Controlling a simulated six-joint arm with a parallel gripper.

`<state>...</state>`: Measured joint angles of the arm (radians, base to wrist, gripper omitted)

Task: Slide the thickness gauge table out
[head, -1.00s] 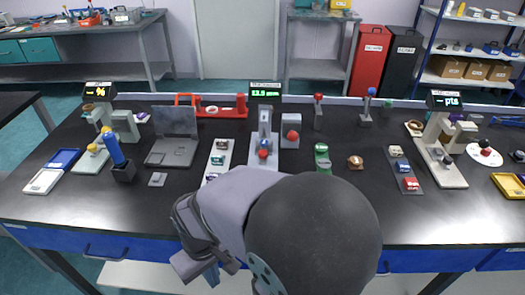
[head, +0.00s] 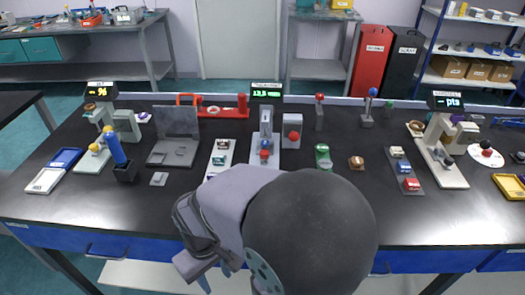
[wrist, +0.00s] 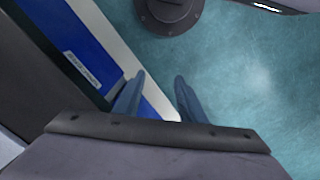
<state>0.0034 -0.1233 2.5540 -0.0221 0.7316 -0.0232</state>
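The gauge that seems to be the thickness gauge (head: 265,125) stands upright at the back middle of the bench in the head view, under a green-lit display (head: 266,91) whose label is too small to read surely. Its pale base plate (head: 262,170) runs towards the front and is partly hidden by my arm. I cannot tell the sliding table apart from this base. My gripper (head: 217,281) is at the front edge of the bench, well apart from the gauge. In the wrist view my gripper (wrist: 160,78) has its two fingers apart with nothing between them.
A grey block with a red knob (head: 291,131) stands right of the gauge. A pale strip with small samples (head: 221,155) lies left of it, and a green-based sample (head: 323,156) lies right. The wrist view shows a labelled blue drawer front (wrist: 85,68) and the floor (wrist: 240,75).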

